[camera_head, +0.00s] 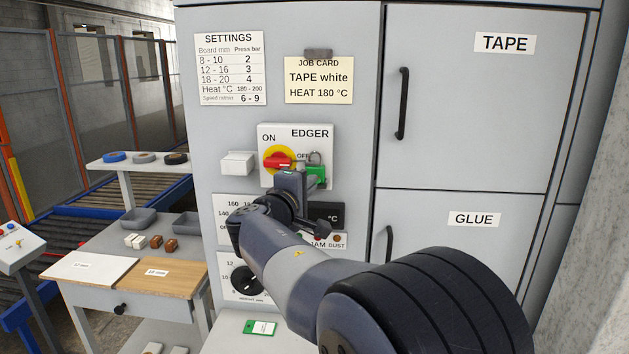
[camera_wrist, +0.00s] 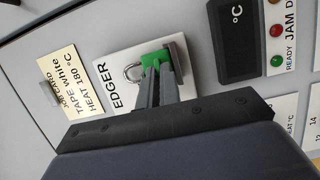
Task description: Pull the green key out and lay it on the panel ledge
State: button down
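The green key (camera_head: 316,173) is at the EDGER switch plate (camera_head: 267,146), just right of the red and yellow rotary switch, below a grey shackle. It also shows in the wrist view (camera_wrist: 153,57), partly hidden by my fingers. My gripper (camera_head: 298,176) is at the key; in the wrist view its narrow fingers (camera_wrist: 156,68) are close together, with green between and beyond the tips. How deep the key sits cannot be seen. The panel ledge (camera_head: 225,327) is a pale shelf at the cabinet's foot, partly behind my arm.
A green and white tag (camera_head: 259,328) lies on the ledge. Cabinet doors with black handles (camera_head: 402,104) are at right.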

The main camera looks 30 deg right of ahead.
jog(key=shift+s+a, duration=0.15)
jog(key=shift+s, duration=0.05)
jog(key=shift+s+a+b, duration=0.5)
jog(key=shift+s+a, duration=0.05)
jog(key=shift+s, duration=0.2)
jog(key=s, duration=0.1)
jog(key=s+a+b, duration=0.1)
jog(key=s+a, duration=0.1)
jog(key=shift+s+a+b, duration=0.25)
jog(key=shift+s+b, duration=0.15)
dwell(0.4)
